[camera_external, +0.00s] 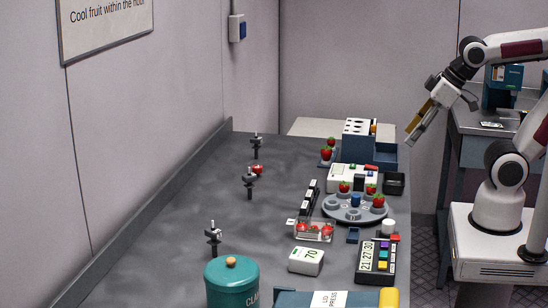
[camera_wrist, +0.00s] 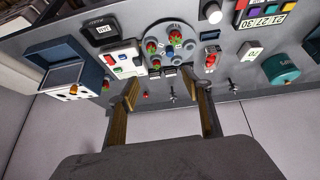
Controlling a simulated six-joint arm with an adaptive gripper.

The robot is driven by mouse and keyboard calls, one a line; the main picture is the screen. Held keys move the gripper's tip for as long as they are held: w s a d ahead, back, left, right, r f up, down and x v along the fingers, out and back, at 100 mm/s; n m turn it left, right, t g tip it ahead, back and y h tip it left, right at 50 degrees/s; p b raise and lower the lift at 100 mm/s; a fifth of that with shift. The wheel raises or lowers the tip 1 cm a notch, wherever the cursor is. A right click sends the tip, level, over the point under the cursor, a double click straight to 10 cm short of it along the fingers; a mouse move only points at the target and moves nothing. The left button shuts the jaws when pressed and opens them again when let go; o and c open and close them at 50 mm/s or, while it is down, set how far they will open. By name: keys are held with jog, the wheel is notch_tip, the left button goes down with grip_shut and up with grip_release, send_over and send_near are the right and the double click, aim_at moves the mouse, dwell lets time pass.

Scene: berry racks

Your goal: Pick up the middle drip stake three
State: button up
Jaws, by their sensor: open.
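Three dark drip stakes stand upright in a row along the left part of the grey table. The middle drip stake (camera_external: 249,183) is between the far stake (camera_external: 256,146) and the near stake (camera_external: 213,236). In the wrist view the middle stake appears to be the small dark shape (camera_wrist: 172,95) between my fingers. A red berry (camera_external: 257,170) lies just behind the middle stake. My gripper (camera_external: 412,132) is open and empty, raised above the far right side of the table, well away from the stakes. In the wrist view its two fingers (camera_wrist: 167,90) are spread apart.
A round grey tray (camera_external: 346,213) with berries stands right of the stakes, beside a clear berry box (camera_external: 314,238). A teal canister (camera_external: 231,285) stands at the near edge. A white and blue holed rack (camera_external: 358,141) stands at the back. The table around the middle stake is mostly clear.

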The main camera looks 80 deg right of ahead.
jog(key=w+r+n+t, duration=0.1)
jog(key=w+r+t, duration=0.15)
jog(key=w, duration=1.45)
jog(key=w+a+f+n+t+y, duration=0.1)
jog(key=w+a+n, duration=0.1)
jog(key=w+a, duration=0.35)
jog(key=w+a+f+n+t+y, duration=0.1)
jog(key=w+a+f, duration=0.1)
jog(key=w, duration=0.7)
jog(key=n+g+y, duration=0.2)
jog(key=n+y, duration=0.3)
jog(key=y, duration=0.3)
send_near(214, 237)
jog(key=shift+w+f, duration=0.35)
jog(key=shift+w, duration=0.25)
jog(key=shift+w+f, duration=0.4)
jog(key=shift+w, duration=0.15)
jog(key=shift+x, duration=1.25)
jog(key=shift+w+f, duration=0.1)
jog(key=shift+f+x, duration=0.2)
jog(key=shift+x, duration=2.35)
jog(key=shift+d, duration=0.1)
